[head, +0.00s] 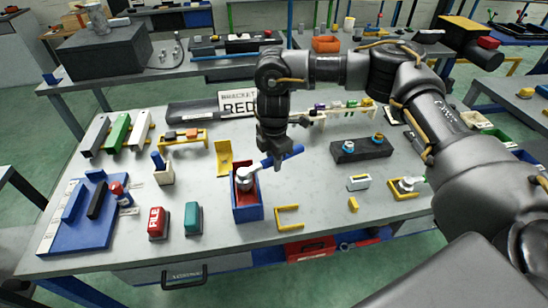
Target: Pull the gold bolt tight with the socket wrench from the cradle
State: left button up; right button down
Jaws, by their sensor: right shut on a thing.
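My right gripper (274,158) points down over the middle of the table, shut on the blue handle of a wrench (290,153). The wrench's round grey head (244,178) is at the top of a blue open box (248,212) with a red inside. I cannot tell whether the head rests in the box or is above it. I cannot make out which piece is the gold bolt. My left gripper is not in view.
A yellow holder (403,195) with a grey-headed tool stands to the right. A yellow bracket (288,222) lies right of the box. Red (157,222) and teal (193,218) blocks stand to its left. A blue fixture plate (70,235) is at the far left.

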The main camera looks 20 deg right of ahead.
jog(key=shift+p, duration=0.95)
dwell(1.6)
jog(key=shift+f+b, duration=0.35)
jog(key=shift+f, duration=0.4)
dwell(0.8)
jog(key=c, duration=1.7)
grip_release()
jog(key=shift+c, duration=0.2)
grip_shut()
